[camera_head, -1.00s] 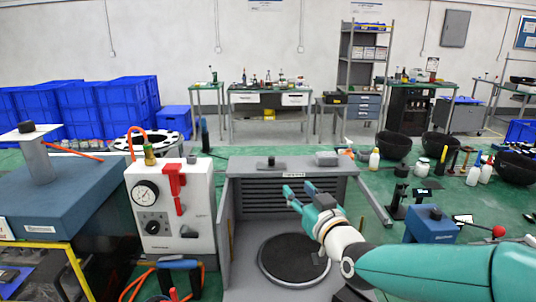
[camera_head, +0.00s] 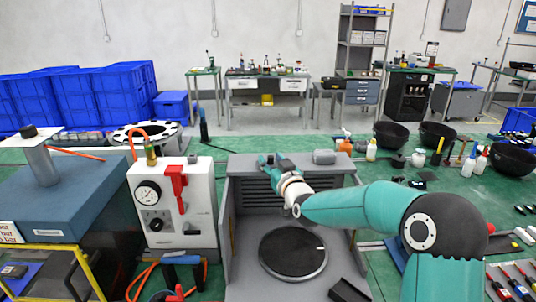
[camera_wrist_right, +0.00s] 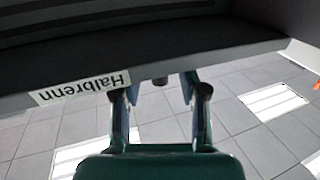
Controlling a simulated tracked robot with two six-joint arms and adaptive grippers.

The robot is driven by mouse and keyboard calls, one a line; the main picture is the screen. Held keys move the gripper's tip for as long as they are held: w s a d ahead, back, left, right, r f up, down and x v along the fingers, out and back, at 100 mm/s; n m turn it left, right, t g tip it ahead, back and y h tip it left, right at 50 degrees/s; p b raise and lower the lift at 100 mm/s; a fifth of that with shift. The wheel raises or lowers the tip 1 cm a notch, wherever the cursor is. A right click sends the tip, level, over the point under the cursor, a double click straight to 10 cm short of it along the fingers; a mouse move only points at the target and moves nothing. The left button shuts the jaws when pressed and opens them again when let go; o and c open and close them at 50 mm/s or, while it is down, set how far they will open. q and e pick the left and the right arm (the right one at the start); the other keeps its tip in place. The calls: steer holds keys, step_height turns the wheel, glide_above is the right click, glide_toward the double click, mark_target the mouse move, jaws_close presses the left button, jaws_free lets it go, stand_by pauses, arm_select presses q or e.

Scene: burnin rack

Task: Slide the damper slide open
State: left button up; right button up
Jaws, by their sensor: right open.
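The grey open-fronted housing (camera_head: 229,215) stands in the middle of the head view, with a louvred back and a flat top. In the earlier head view a small dark knob, likely the damper slide's, stands on that top; my right gripper now covers that spot. My right gripper (camera_head: 272,159) is at the housing's top edge, its arm reaching in from the right. In the right wrist view its two fingers (camera_wrist_right: 160,88) are apart, with a small dark knob (camera_wrist_right: 160,81) between their tips. I cannot tell whether they touch it. My left gripper is out of view.
A white gauge box (camera_head: 172,210) with a red lever stands left of the housing. A round dark plate (camera_head: 293,253) lies inside it. A grey block (camera_head: 324,157) sits on its top, right of my gripper. A blue-topped bench (camera_head: 75,195) is at far left.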

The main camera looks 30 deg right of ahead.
steer(key=shift+x, duration=0.75)
jaws_close()
